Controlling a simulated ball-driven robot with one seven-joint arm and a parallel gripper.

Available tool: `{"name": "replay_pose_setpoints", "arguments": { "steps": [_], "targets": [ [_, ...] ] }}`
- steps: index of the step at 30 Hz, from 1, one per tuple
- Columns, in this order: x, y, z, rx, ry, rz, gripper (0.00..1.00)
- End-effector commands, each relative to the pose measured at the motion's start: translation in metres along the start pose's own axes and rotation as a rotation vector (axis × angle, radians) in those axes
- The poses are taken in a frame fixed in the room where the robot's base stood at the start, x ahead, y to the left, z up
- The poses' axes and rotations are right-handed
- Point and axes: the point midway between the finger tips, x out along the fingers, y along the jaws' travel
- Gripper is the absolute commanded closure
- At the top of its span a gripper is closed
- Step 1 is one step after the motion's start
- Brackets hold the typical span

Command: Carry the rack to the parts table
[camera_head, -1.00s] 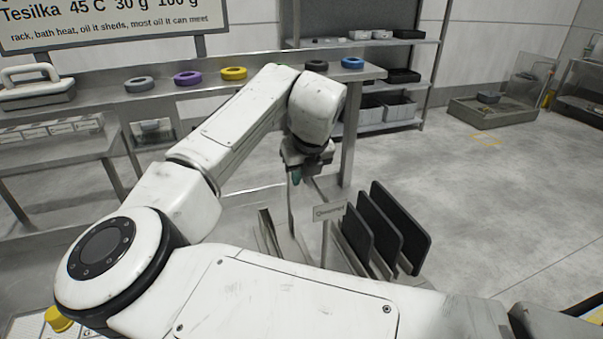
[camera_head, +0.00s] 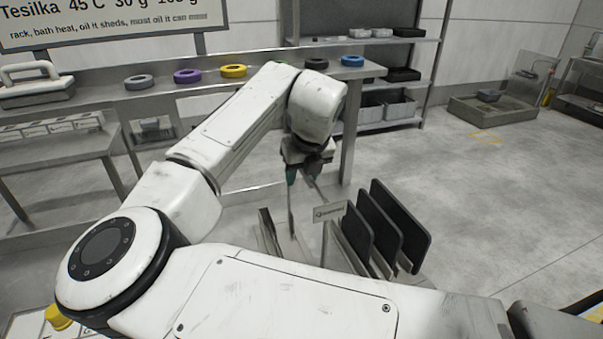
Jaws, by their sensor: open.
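My gripper (camera_head: 304,174) is open and points down in mid-air at the picture's middle, above the floor by the long bench. One teal-tinted finger shows on its left side; the other side is dark. Nothing shows between the fingers. Just below it stands a grey metal frame (camera_head: 271,235) with upright dark panels (camera_head: 385,232) on its right side and a small label plate (camera_head: 329,212). I cannot tell whether this is the rack. My arm hides its lower part. I cannot tell which table is the parts table.
The long metal bench (camera_head: 105,106) holds several coloured rings and a grey case with a handle (camera_head: 35,86). A shelf unit (camera_head: 395,121) with bins stands behind. A low table (camera_head: 60,150) is at left. The floor at right is open up to a low tray (camera_head: 490,112).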

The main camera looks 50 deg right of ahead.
Motion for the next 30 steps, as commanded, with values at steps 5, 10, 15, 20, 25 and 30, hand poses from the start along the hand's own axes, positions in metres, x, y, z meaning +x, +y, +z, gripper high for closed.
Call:
{"name": "replay_pose_setpoints", "arguments": {
  "steps": [5,10,15,20,25,30],
  "targets": [
    [-0.026,0.001,0.001,0.002,-0.005,0.001,0.56],
    [-0.060,0.001,0.001,0.000,-0.006,0.000,0.56],
    [-0.088,0.001,0.001,0.001,-0.006,0.001,0.56],
    [-0.102,0.001,0.001,0.000,-0.004,0.000,0.56],
    [-0.106,0.000,0.001,0.000,-0.004,0.000,0.56],
    [-0.105,0.000,0.001,0.000,-0.004,0.000,0.56]
  ]
}}
